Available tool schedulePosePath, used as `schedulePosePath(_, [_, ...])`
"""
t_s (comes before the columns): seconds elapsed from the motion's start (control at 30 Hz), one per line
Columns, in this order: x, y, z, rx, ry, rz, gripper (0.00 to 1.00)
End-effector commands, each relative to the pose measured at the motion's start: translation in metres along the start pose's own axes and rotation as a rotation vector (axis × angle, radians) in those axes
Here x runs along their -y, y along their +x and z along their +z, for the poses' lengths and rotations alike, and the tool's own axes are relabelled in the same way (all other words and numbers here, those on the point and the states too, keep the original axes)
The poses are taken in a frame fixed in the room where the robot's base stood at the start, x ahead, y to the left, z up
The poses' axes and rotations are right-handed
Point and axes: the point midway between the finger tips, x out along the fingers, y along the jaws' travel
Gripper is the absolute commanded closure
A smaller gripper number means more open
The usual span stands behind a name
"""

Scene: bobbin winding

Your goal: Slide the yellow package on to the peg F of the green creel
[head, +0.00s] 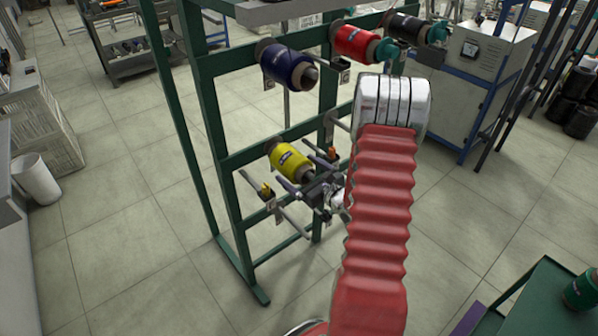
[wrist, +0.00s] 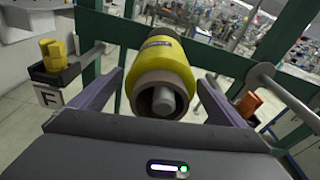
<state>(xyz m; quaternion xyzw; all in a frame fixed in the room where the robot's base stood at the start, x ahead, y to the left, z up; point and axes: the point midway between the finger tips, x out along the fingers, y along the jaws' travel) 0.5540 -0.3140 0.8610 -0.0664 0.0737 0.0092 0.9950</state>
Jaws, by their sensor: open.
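The yellow package (head: 288,160) is on the lower row of the green creel (head: 205,115), lying sideways with its brown core facing me. In the wrist view the yellow package (wrist: 160,65) has a grey peg end (wrist: 168,98) showing inside its core, so it sits around a peg. A tag marked F (wrist: 47,96) hangs just left of it, under a yellow block (wrist: 53,54). My gripper (head: 293,171) is open at the package's near end. In the wrist view its fingers (wrist: 162,78) stand on either side, seemingly apart from the package. The far end is partly hidden.
Blue (head: 287,66), red (head: 355,42) and black (head: 405,28) packages sit on the upper row. An orange block (wrist: 248,107) on a rod stands right of my gripper. A green table (head: 550,290) is at the lower right.

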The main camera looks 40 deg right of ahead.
Motion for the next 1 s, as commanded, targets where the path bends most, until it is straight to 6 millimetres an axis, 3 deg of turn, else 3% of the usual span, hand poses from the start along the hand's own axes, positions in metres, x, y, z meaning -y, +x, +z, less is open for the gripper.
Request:
schedulePosePath(0.37, [0.001, -0.014, -0.001, -0.001, 0.001, -0.003, 0.05])
schedulePosePath(1.0, [0.001, -0.112, -0.001, -0.001, 0.001, -0.004, 0.05])
